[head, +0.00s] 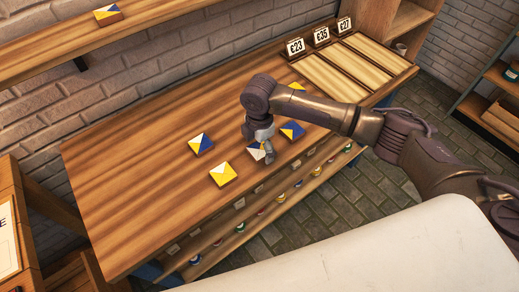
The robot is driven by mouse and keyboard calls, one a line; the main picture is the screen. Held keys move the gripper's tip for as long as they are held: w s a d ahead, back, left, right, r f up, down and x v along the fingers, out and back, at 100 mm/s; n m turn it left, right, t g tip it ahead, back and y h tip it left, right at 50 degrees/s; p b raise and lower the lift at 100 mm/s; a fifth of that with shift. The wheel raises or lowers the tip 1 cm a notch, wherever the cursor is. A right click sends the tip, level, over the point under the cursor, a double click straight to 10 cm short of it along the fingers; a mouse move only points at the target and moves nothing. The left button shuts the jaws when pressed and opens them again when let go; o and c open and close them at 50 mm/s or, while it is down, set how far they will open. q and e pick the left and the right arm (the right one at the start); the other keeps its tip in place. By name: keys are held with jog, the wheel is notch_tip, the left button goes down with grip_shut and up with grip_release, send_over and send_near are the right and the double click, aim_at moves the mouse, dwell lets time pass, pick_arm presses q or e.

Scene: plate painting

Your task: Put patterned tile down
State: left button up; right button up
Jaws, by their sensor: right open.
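Several patterned tiles lie on the wooden table (130,185). A yellow and white tile (222,175) lies near the front edge, and a blue, yellow and white tile (201,144) lies behind it. A mostly blue tile (292,130) lies to the right. My right gripper (267,158) is open and points down at a white and blue tile (255,152), which it partly hides. I cannot tell whether the fingers touch this tile. Another tile with yellow on it (297,86) shows behind my right arm. My left gripper is out of view.
Price cards £23 (296,46), £35 (321,35) and £27 (344,25) stand behind pale slatted trays (330,77) at the table's right end. A patterned tile (107,14) sits on the wall shelf (150,22).

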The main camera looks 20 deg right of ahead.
jog(key=c, duration=1.4)
jog(key=shift+r, duration=0.1)
jog(key=shift+c, duration=0.2)
